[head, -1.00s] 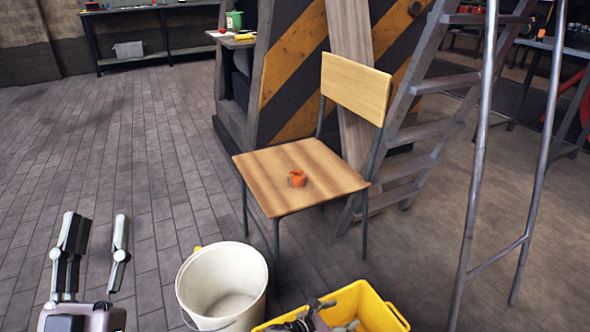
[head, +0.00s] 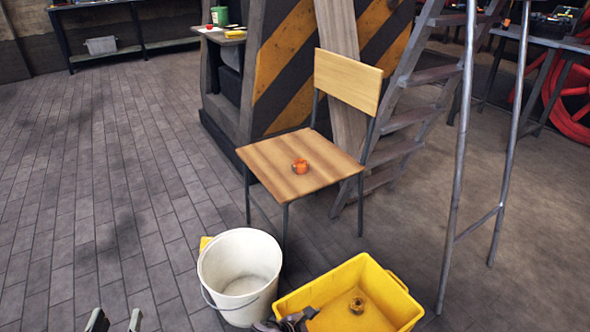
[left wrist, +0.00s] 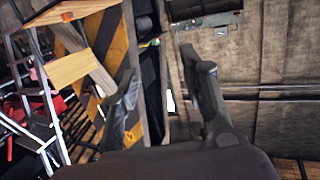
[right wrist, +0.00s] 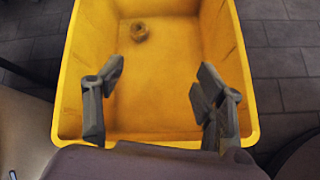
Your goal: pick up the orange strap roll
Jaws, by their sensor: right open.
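The orange strap roll (head: 300,167) sits on the wooden seat of a chair (head: 270,158) in the head view. It seems to show also at the top of the left wrist view (left wrist: 67,16). My left gripper (head: 116,322) is at the bottom left of the head view, mostly cut off, well short of the chair. Its fingers stand apart and empty in the left wrist view (left wrist: 165,85). My right gripper (right wrist: 158,80) is open and empty over the yellow crate (right wrist: 246,75). In the head view it shows only partly, at the crate's near left corner.
A white bucket (head: 210,275) stands on the floor in front of the chair, left of the yellow crate. A small brownish-yellow ring (right wrist: 139,32) lies in the crate. A ladder (head: 405,118) and a striped pillar (head: 285,70) stand behind the chair. Floor at left is clear.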

